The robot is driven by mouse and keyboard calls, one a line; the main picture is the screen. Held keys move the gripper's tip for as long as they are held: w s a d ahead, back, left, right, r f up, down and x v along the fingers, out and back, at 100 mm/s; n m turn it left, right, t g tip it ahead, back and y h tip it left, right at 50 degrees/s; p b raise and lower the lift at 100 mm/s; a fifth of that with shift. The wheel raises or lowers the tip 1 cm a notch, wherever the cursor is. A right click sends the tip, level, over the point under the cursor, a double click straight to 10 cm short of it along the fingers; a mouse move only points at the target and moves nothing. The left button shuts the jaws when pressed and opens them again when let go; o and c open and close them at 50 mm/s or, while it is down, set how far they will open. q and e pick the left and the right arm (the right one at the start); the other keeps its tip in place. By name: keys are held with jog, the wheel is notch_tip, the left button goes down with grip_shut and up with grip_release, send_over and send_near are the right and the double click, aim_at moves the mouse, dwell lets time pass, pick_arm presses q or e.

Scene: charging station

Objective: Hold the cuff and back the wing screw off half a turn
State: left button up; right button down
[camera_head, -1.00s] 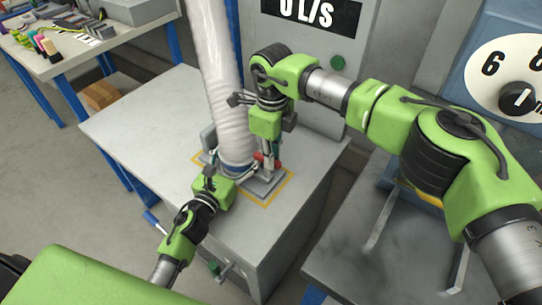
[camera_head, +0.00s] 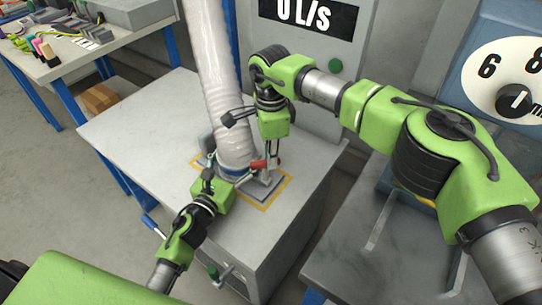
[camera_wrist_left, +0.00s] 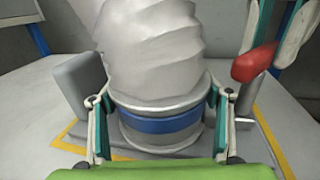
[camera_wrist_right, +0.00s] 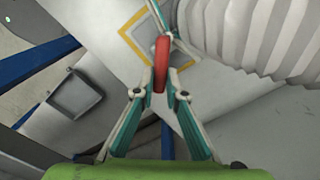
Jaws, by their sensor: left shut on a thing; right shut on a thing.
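The cuff (camera_wrist_left: 165,124) is a metal collar with a blue band at the foot of the pale ribbed hose (camera_head: 212,85). In the left wrist view it stands between the fingers of my left gripper (camera_wrist_left: 160,118), which is shut on it from both sides. The red wing screw (camera_wrist_right: 161,64) is between the fingertips of my right gripper (camera_wrist_right: 158,84), which is shut on it from above. The wing screw also shows in the left wrist view (camera_wrist_left: 254,63), right of the cuff. In the head view my own grippers partly hide the cuff and screw.
The cuff stands on a plate inside a yellow square outline (camera_head: 286,187) on the grey cabinet top (camera_head: 140,120). A grey upright block (camera_wrist_left: 80,84) stands left of the cuff. A dial panel (camera_head: 505,75) is at the right. The cabinet top's left side is clear.

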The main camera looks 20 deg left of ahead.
dwell(0.3)
jog(key=c, duration=2)
grip_release()
jog(key=shift+c, duration=0.2)
jog(key=shift+r, duration=0.15)
notch_tip(320, 180, up, 12)
pick_arm(q)
jog(key=o, duration=1.4)
